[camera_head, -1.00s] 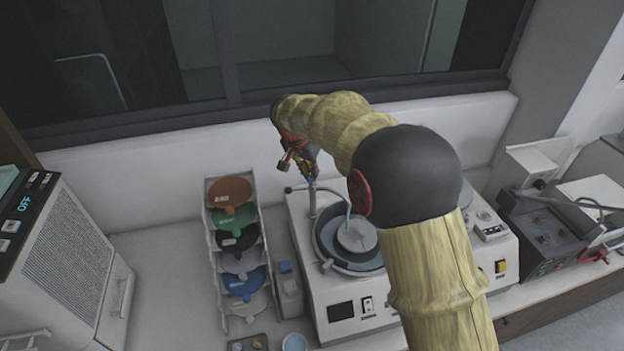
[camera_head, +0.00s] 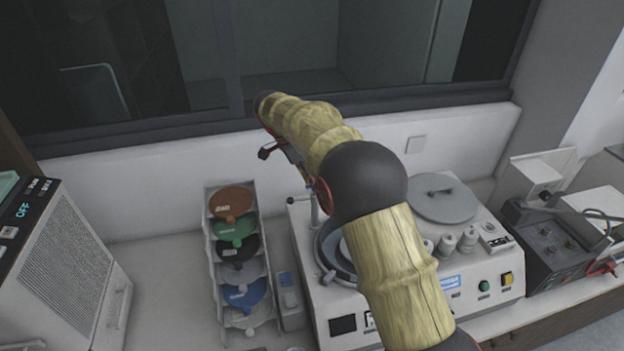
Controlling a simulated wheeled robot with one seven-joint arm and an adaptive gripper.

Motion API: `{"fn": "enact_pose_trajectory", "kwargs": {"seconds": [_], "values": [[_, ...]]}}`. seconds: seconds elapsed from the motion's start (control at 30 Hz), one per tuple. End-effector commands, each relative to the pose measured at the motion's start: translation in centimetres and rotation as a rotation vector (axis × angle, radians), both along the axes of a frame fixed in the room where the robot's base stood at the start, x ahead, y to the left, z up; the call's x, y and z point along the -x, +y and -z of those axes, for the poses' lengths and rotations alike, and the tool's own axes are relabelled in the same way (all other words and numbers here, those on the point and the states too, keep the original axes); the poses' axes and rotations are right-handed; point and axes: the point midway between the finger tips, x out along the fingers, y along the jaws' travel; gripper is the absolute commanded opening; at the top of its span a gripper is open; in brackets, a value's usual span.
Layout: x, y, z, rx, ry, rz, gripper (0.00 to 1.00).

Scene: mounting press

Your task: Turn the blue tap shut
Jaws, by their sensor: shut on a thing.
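My gripper (camera_head: 300,168) is partly visible behind my arm, above the left bowl of the grinder-polisher (camera_head: 342,325). It is shut on the blue tap, at the top of the upright pipe (camera_head: 315,208). The tap itself is hidden now by the gripper and my arm, so its angle cannot be told. The grey bowl (camera_head: 330,262) below is largely covered by my arm.
A rack of coloured discs (camera_head: 213,262) stands left of the machine, close to it. A white wall (camera_head: 160,190) runs close behind. A vented box (camera_head: 60,265) stands far left.

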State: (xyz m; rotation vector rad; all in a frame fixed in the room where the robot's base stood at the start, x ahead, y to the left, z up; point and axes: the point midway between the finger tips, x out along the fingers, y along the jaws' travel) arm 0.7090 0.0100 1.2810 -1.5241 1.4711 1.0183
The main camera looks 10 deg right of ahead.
Motion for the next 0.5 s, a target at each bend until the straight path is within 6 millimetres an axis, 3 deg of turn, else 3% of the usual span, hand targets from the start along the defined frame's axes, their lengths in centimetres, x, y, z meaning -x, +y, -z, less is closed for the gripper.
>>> {"fn": "enact_pose_trajectory", "kwargs": {"seconds": [0.5], "values": [[-0.1, 0.07, 0.02, -0.002, -0.002, 0.052, 0.0]]}}
